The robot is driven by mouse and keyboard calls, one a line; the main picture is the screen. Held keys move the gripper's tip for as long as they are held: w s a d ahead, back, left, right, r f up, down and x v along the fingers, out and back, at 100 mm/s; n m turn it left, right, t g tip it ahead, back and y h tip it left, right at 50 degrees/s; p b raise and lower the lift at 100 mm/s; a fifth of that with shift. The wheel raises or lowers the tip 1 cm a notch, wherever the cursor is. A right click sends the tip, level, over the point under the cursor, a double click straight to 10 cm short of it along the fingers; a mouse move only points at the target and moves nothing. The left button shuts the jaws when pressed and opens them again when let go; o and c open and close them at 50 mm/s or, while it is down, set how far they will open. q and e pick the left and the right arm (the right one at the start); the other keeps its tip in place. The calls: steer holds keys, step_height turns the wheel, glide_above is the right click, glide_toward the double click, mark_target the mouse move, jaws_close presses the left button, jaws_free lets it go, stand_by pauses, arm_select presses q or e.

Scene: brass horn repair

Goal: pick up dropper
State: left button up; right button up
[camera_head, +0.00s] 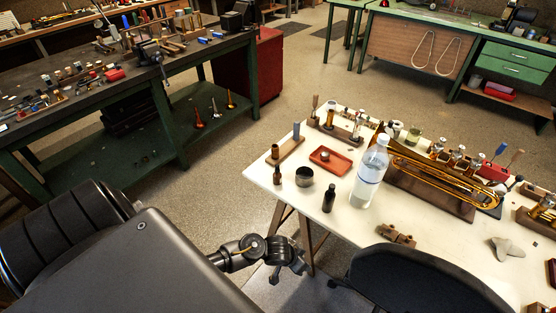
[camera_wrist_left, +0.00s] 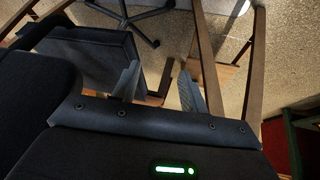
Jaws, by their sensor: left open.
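Two small dark bottles stand upright on the white table's left part: a brown one (camera_head: 277,176) near the edge and a taller black one (camera_head: 329,199) beside the clear water bottle. I cannot tell for sure which is the dropper. My left gripper shows in the left wrist view (camera_wrist_left: 158,80), with its two fingers apart and nothing between them. It is away from both bottles, with the floor, chair base and wooden legs beyond it. My right gripper is not in view.
The white table (camera_head: 295,210) also carries a dark round cup (camera_head: 304,177), a red tray (camera_head: 330,158), a water bottle (camera_head: 369,175) and a brass horn (camera_head: 440,179). A black chair back (camera_head: 420,283) stands at the table's front edge. A green workbench (camera_head: 180,124) is at the left.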

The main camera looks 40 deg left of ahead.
arm_select(q)
steer(key=w+d+r+t, duration=0.15)
steer(key=w+r, duration=0.25)
steer(key=r, duration=0.9)
step_height(320, 180, up, 16)
steer(key=n+g+y, duration=0.3)
steer(key=n+y, duration=0.1)
steer(key=n, duration=0.2)
glide_above(277, 165)
steer(key=s+d, duration=0.2)
steer(key=s, duration=0.1)
steer(key=shift+t, duration=0.25)
steer(key=b+x, duration=0.1)
steer(key=x, duration=0.1)
steer(key=b+x, duration=0.2)
steer(key=x, duration=0.1)
steer(key=shift+s+a+f+b, duration=0.15)
steer(key=shift+f+b, duration=0.15)
steer(key=shift+f, duration=0.05)
steer(key=shift+a+f, duration=0.2)
steer(key=shift+f, duration=0.3)
steer(key=b+x, duration=0.1)
steer(key=x, duration=0.3)
steer(key=shift+w+a+f, duration=0.15)
steer(key=shift+w+a, duration=0.05)
steer(key=shift+w, duration=0.05)
jaws_close()
